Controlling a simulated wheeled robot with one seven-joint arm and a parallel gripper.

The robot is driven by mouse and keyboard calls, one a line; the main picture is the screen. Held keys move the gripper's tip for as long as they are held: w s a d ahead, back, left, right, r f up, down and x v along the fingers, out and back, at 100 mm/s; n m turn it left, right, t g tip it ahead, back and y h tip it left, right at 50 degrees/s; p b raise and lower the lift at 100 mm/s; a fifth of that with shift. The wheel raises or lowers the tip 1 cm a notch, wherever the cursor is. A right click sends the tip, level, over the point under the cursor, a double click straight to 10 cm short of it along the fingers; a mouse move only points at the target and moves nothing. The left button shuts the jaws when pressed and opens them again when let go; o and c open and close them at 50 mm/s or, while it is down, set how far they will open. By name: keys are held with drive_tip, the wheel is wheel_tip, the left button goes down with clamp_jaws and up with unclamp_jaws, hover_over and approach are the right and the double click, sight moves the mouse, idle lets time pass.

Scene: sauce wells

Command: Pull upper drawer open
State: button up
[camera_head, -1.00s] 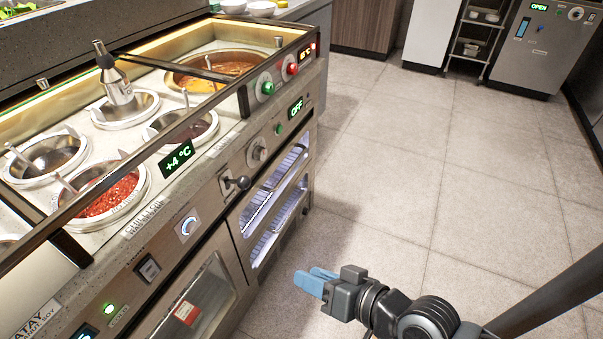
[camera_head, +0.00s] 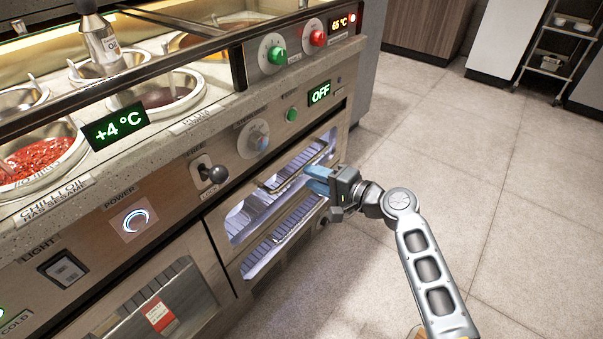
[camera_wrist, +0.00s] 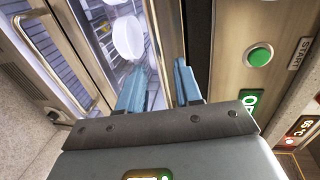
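The upper drawer (camera_head: 248,216) is a steel front with a lit window, in the right part of the counter in the head view. It looks closed. Its bar handle (camera_head: 283,178) runs along the front. My gripper (camera_head: 316,179) is at the right end of this drawer, its blue fingers apart, one above the other. In the wrist view my gripper (camera_wrist: 158,88) is open, with a metal edge or bar between the fingers. I cannot tell whether it touches them. The fingers partly hide the handle's right end.
The lower drawer (camera_head: 250,265) sits directly below, with its own handle (camera_wrist: 45,62) sticking out in the wrist view. A black-knobbed lever (camera_head: 214,174), a dial (camera_head: 254,138) and a green button (camera_head: 292,115) are nearby. Open tiled floor (camera_head: 480,210) lies to the right.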

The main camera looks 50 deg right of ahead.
sight(300, 173)
drive_tip(key=shift+b+x, duration=0.35)
drive_tip(key=shift+x, duration=2.3)
drive_tip(key=shift+c, duration=0.4)
clamp_jaws()
